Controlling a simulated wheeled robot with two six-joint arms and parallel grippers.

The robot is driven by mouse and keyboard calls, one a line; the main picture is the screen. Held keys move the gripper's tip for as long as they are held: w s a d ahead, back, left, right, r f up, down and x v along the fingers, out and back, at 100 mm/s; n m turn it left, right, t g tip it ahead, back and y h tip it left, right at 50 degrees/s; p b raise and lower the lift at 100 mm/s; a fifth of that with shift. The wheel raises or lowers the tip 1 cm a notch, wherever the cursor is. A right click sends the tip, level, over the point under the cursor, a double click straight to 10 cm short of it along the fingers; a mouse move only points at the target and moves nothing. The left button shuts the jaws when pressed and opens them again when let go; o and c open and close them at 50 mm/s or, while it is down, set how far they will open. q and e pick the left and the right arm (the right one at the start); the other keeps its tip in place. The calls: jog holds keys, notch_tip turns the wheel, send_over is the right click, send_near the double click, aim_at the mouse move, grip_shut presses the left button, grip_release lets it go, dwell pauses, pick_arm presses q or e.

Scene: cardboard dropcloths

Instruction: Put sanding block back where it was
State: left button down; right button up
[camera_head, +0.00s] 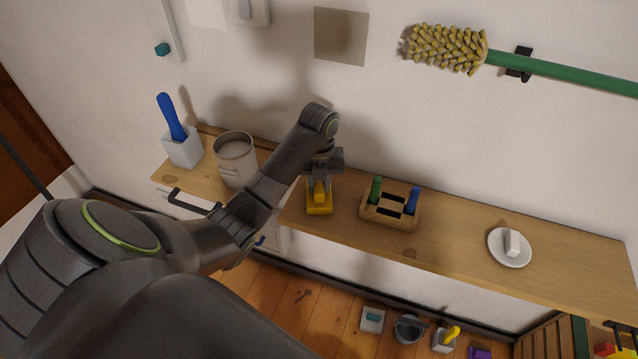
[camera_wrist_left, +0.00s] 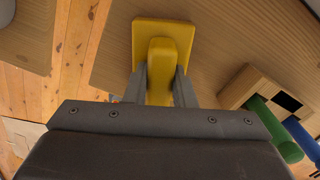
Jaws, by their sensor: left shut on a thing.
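The yellow sanding block (camera_head: 319,208) is at the wooden shelf, between the grey pot and the wooden caddy. It has a flat base and a raised handle. My left gripper (camera_head: 320,186) reaches down from above and is shut on the handle. The left wrist view shows the yellow block (camera_wrist_left: 178,30) with the two fingers of my gripper (camera_wrist_left: 160,85) on either side of its handle. The base looks at or very near the shelf top; I cannot tell if it touches. My right gripper is not in view.
The wooden shelf (camera_head: 455,245) also bears a grey pot (camera_head: 236,160), a white holder with a blue-handled tool (camera_head: 182,148), a caddy (camera_head: 390,211) with green and blue handles, and a white plate (camera_head: 510,258). Several containers stand on the floor. The shelf is clear between caddy and plate.

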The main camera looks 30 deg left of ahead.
pick_arm(q)
jog(key=c, duration=1.4)
grip_release()
jog(key=shift+f, duration=0.15)
jog(key=shift+o, duration=1)
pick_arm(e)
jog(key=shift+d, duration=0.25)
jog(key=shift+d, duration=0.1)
